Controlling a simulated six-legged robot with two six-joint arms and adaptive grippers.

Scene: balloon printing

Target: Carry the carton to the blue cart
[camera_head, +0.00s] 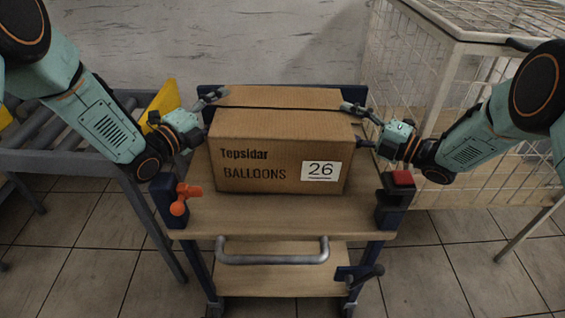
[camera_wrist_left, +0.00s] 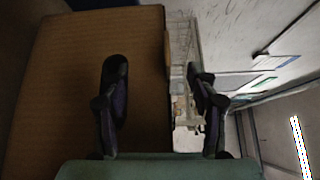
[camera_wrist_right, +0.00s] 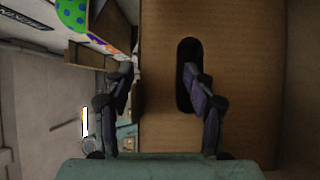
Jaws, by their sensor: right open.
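The carton (camera_head: 267,150) is a brown box marked "Topsidar BALLOONS" with a white "26" label. It sits upright on the wooden top shelf of the blue cart (camera_head: 290,222). My left gripper (camera_head: 212,108) is at the carton's left side, fingers apart. In the left wrist view, one finger is at the carton's hand slot (camera_wrist_left: 116,75) and the other is past the carton's edge. My right gripper (camera_head: 356,125) is open at the right side. In the right wrist view, one finger is at that side's slot (camera_wrist_right: 189,65) and the other is beyond the edge. Finger depth in the slots is unclear.
A grey roller conveyor (camera_head: 60,150) with a yellow piece (camera_head: 163,101) stands on the left. A white wire cage (camera_head: 420,80) stands close on the right. The cart has a grey handle (camera_head: 272,257) and a lower shelf. Tiled floor in front is free.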

